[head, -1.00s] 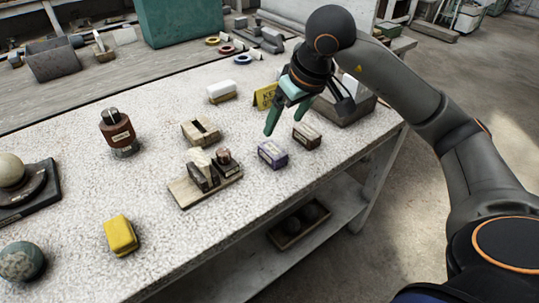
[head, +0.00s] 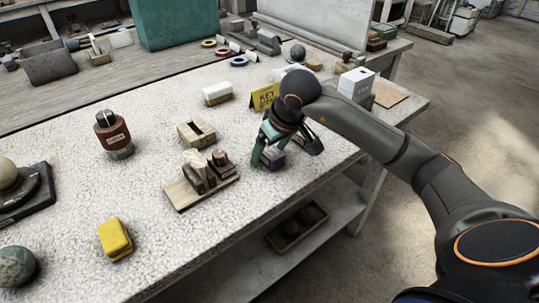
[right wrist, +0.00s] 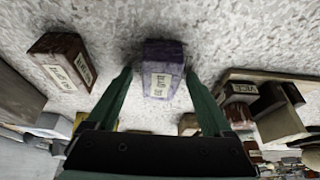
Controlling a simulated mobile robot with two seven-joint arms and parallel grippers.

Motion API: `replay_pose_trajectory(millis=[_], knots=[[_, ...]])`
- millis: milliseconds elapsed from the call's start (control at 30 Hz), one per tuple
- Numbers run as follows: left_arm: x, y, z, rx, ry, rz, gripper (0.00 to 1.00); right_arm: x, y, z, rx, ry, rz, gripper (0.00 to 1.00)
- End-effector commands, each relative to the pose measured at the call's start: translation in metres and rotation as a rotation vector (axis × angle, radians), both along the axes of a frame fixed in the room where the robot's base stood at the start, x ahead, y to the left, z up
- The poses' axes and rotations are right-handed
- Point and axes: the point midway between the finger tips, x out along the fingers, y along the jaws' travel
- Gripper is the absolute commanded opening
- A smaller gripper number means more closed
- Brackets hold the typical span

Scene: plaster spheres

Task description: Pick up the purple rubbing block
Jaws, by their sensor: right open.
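The purple rubbing block (head: 274,158) with a pale label sits on the speckled worktop, partly hidden by my right gripper (head: 267,160) in the head view. In the right wrist view the block (right wrist: 163,55) lies just ahead of and between the green fingertips of the right gripper (right wrist: 158,78). The fingers are apart, one toward each side of the block, with no clear contact visible. My left gripper is not in view.
A wooden stand (head: 202,190) with several small items is close by to the left. A brown labelled block (right wrist: 62,60) lies near the gripper. A yellow sign (head: 263,97) stands behind. The front worktop is clear around a yellow block (head: 115,239).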

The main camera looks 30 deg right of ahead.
Motion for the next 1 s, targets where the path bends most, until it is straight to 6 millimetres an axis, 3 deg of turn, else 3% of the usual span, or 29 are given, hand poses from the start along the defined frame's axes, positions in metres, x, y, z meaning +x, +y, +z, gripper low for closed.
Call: replay_pose_trajectory(millis=[133, 867, 1000], knots=[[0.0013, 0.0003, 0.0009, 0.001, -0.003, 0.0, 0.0, 0.0, 0.0001, 0.0004, 0.0, 0.0, 0.0, 0.84], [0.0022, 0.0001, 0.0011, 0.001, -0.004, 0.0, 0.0, -0.0001, 0.0001, 0.0008, 0.001, 0.0, 0.0, 0.02], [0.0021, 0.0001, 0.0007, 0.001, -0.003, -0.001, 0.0, -0.0001, 0.0, 0.0008, 0.001, 0.0, 0.0, 0.0]])
